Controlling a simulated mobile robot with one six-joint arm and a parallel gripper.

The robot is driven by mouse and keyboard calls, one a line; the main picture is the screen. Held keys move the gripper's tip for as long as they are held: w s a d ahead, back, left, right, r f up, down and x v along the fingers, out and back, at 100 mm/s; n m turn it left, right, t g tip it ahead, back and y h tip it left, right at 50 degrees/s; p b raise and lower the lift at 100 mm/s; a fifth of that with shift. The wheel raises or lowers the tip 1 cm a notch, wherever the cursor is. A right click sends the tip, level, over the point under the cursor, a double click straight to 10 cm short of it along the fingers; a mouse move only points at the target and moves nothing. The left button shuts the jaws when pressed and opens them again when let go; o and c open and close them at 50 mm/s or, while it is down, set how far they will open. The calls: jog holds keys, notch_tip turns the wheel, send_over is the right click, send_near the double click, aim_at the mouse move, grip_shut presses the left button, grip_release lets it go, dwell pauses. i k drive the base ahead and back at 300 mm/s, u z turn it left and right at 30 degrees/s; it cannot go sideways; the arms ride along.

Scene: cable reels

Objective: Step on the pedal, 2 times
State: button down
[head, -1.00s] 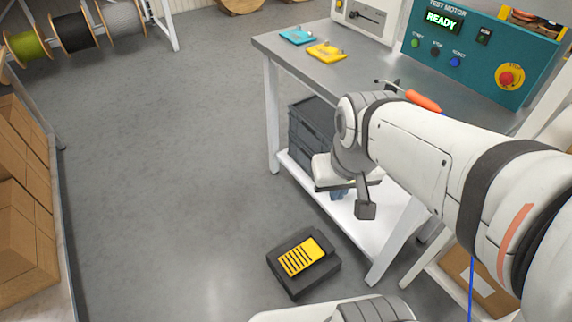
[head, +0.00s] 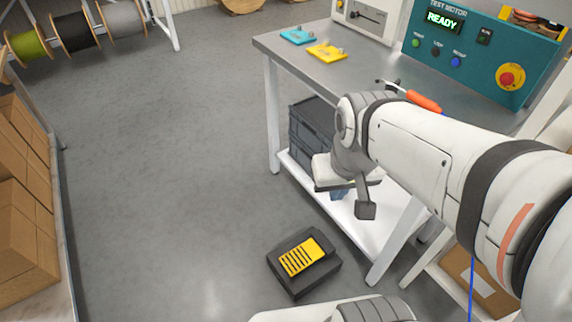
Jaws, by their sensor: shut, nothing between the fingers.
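The pedal (head: 302,257) is a yellow ribbed plate in a black housing, on the grey floor in front of the workbench. Nothing is touching it. My gripper (head: 365,210) hangs from the end of my white arm, above and to the right of the pedal in the picture, and clear of it. Its small dark finger end shows in front of the bench's lower shelf. It is shut with nothing held. The teal test motor panel (head: 480,50) on the bench reads READY.
The workbench (head: 300,62) carries teal and yellow plates and an orange-handled tool (head: 423,102). Its white leg (head: 396,240) stands just right of the pedal. A dark crate (head: 315,130) sits on the lower shelf. Cardboard boxes (head: 22,230) line the left. The floor left of the pedal is clear.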

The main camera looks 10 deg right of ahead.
aim_at(294, 261)
jog(key=z, duration=1.5)
jog(key=k, duration=0.9)
jog(key=u, duration=1.2)
jog(key=i, duration=1)
jog(key=u, duration=0.05)
